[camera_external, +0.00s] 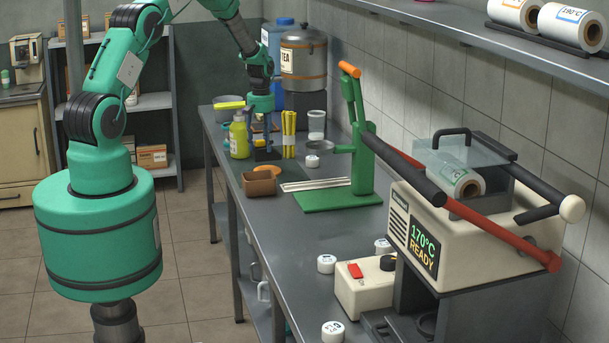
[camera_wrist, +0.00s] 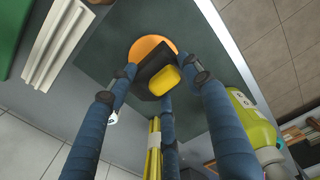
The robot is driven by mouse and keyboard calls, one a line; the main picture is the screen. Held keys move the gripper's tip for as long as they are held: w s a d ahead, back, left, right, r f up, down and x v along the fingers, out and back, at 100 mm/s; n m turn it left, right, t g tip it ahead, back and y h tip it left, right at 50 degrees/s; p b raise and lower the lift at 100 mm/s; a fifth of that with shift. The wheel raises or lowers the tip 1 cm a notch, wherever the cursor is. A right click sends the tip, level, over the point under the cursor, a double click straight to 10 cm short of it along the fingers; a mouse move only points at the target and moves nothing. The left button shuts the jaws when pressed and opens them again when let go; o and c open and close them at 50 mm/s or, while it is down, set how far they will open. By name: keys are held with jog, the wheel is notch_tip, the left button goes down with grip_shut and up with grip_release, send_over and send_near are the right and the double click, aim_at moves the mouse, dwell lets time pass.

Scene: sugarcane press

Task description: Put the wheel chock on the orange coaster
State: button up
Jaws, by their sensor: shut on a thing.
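The wheel chock (camera_wrist: 151,84) is a dark block with a yellow patch. My gripper (camera_wrist: 165,76) is shut on it, with blue fingers around its sides in the wrist view. In the external view my gripper (camera_external: 266,146) points down and the dark chock (camera_external: 267,155) shows at its fingertips, low over the dark mat. The orange coaster (camera_wrist: 148,46) lies just beyond the chock in the wrist view, partly hidden by it. The coaster (camera_external: 268,170) also shows in the external view, just in front of the chock. I cannot tell whether the chock touches anything below.
A brown open box (camera_external: 259,183) sits right in front of the coaster. A yellow-green bottle (camera_external: 239,137) stands left of my gripper, yellow sticks (camera_external: 289,135) to its right. A green hand press (camera_external: 361,160) and a pale grooved strip (camera_external: 315,184) are farther right.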

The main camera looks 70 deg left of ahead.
aim_at(262, 146)
jog(key=shift+f, duration=0.2)
jog(key=shift+f, duration=1.85)
jog(key=shift+f, duration=0.15)
jog(key=o, duration=1.4)
notch_tip(262, 146, up, 12)
jog(key=shift+r, duration=0.15)
